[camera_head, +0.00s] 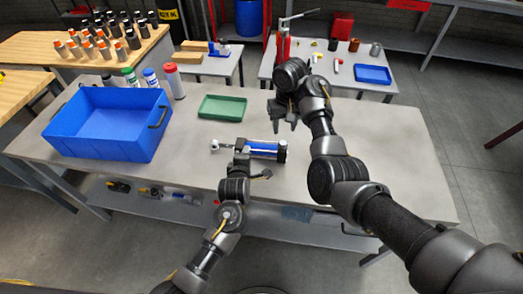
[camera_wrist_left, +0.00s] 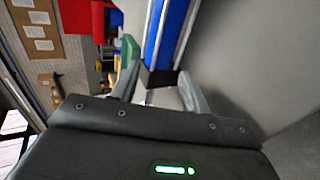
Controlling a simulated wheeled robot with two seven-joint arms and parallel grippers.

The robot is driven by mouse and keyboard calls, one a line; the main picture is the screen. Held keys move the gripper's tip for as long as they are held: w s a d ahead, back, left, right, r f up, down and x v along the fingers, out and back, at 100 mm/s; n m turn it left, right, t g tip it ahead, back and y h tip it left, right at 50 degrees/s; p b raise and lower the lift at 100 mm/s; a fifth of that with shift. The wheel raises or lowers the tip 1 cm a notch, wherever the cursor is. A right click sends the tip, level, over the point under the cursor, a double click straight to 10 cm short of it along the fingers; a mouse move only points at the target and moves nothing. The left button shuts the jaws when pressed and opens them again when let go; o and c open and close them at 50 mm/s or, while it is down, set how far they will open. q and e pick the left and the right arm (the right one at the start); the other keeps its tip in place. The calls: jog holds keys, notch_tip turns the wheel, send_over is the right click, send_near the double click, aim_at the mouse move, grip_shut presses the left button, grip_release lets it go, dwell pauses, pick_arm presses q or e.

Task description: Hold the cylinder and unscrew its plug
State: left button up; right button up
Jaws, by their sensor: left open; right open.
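The cylinder (camera_head: 264,152) lies on the grey table, blue with a silver stripe. A silver rod end points left and a dark cap (camera_head: 283,152) is at its right end; I cannot tell which end part is the plug. My left gripper (camera_head: 242,147) is over the cylinder's left part and hides some of it. In the left wrist view its open fingers (camera_wrist_left: 158,88) stand on either side of a black section of the cylinder (camera_wrist_left: 165,38); contact cannot be told. My right gripper (camera_head: 284,124) is open and empty, fingers down, behind the cylinder's right end.
A blue bin (camera_head: 84,136) stands at the table's left, with several capped bottles behind it. A green tray (camera_head: 222,107) lies behind the cylinder. The table's right side (camera_head: 400,150) is clear. A back table holds a blue tray (camera_head: 372,75) and small parts.

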aim_at(261, 150)
pick_arm(q)
jog(key=x, duration=0.7)
